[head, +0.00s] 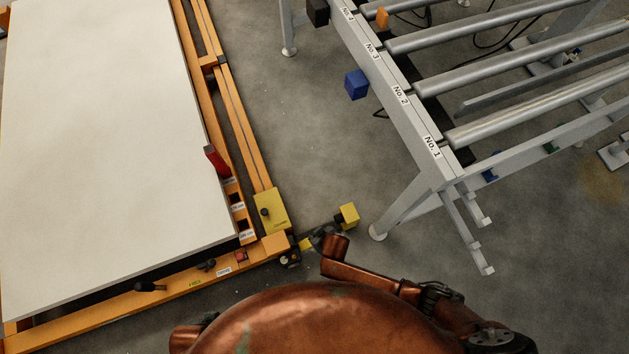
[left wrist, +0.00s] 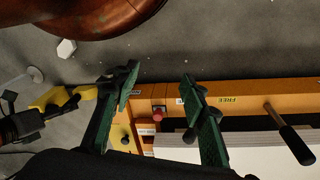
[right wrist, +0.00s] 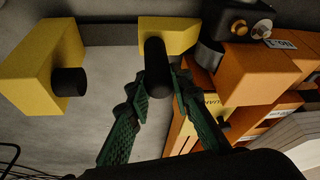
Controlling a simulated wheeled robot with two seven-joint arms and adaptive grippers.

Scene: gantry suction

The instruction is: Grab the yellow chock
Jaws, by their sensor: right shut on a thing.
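A small yellow chock (right wrist: 168,32) with a black round handle (right wrist: 157,70) is in the upper middle of the right wrist view. My right gripper (right wrist: 158,88) is shut on that handle. In the head view the right gripper (head: 321,238) is beside the orange frame's near corner, and a bit of the yellow chock (head: 306,243) shows. A second yellow block (right wrist: 35,65) with a black knob stands to the left in the right wrist view; it also shows in the head view (head: 348,214). My left gripper (left wrist: 158,84) is open and empty above the orange frame.
The orange frame (head: 180,290) carries a large white panel (head: 100,130) and a yellow corner box (head: 271,211). A grey roller stand (head: 415,130) with a blue block (head: 356,84) is at the right. Grey floor lies clear between them.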

